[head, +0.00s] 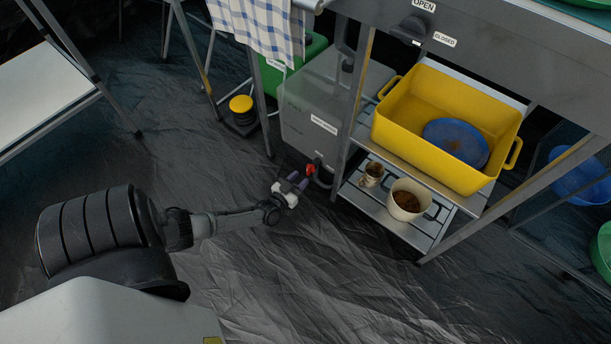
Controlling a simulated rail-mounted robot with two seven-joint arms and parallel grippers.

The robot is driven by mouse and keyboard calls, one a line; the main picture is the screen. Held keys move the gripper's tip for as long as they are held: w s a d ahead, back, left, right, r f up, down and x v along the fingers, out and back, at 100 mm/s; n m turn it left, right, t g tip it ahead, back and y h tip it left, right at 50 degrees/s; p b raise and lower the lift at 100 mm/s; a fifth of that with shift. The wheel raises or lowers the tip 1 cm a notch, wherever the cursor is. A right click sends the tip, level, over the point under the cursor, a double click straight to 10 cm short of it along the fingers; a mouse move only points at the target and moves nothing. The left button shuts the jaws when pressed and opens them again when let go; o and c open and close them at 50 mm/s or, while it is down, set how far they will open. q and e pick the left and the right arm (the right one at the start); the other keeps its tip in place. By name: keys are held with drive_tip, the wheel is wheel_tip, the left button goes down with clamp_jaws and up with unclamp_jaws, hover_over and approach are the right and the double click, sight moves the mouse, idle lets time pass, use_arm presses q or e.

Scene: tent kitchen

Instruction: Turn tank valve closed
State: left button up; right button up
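The grey tank (322,108) with a white label stands on the floor beside the metal rack. A small red valve (310,169) sits low at its front, with a dark curved part next to it. My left gripper (298,180) is just in front of the valve, to its lower left. Whether a fingertip touches the valve is too small to tell. My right gripper is not in view.
A rack stands right of the tank, with a yellow tub (400,135) holding a blue dish (456,142), and two cups below. A dark knob (409,29) has OPEN and CLOSED labels. A green container (281,68) stands behind the checked towel (262,25). Floor near my arm is clear.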

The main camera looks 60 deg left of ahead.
sight(307, 171)
use_arm(q)
drive_tip(key=shift+b+x, duration=0.65)
drive_tip(key=shift+x, duration=1.25)
clamp_jaws()
